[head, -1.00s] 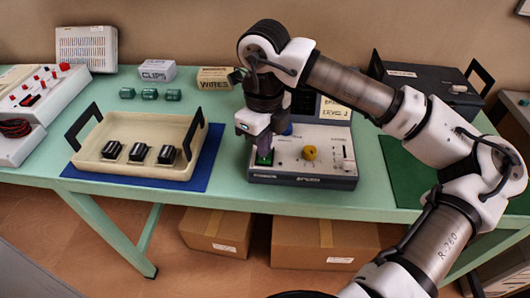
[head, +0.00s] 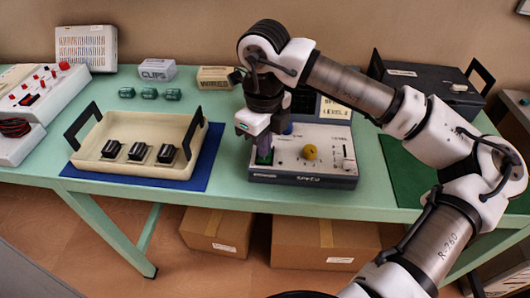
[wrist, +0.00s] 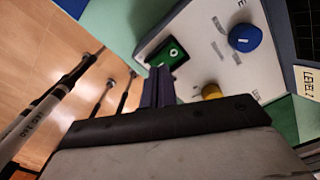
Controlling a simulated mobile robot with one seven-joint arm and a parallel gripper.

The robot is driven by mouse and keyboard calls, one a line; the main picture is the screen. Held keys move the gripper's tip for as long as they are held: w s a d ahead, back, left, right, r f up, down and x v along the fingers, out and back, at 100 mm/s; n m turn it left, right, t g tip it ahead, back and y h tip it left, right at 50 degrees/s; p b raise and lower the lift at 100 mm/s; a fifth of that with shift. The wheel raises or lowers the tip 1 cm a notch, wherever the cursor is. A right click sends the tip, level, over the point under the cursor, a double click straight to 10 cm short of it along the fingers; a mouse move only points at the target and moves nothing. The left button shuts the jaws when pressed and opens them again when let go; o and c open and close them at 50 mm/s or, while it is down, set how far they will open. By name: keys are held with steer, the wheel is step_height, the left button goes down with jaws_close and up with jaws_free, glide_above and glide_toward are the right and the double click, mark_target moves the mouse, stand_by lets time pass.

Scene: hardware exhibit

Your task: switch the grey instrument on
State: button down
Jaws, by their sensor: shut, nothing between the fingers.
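The grey instrument (head: 318,181) stands near the front edge of the green table, with a pale sloping panel. A green rocker switch (head: 264,158) in a dark frame sits at the panel's left end; it also shows in the wrist view (wrist: 173,53) with a white mark on it. My gripper (head: 263,147) points down right over the switch, fingers together and empty. In the wrist view the fingertips (wrist: 159,74) are beside the switch's near edge; I cannot tell whether they touch it. Which way the rocker is tipped is unclear.
The panel also carries a yellow knob (head: 310,152), a blue knob (wrist: 245,38) and a slider (head: 347,158). A cream tray (head: 130,170) with black parts lies left on a blue mat. A black case (head: 430,85) stands behind right. Small boxes stand at the back.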

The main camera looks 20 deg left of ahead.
steer(key=shift+f+b, duration=0.8)
steer(key=shift+f, duration=0.05)
steer(key=shift+r, duration=0.2)
steer(key=shift+r+p, duration=1.9)
steer(key=shift+r, duration=1.5)
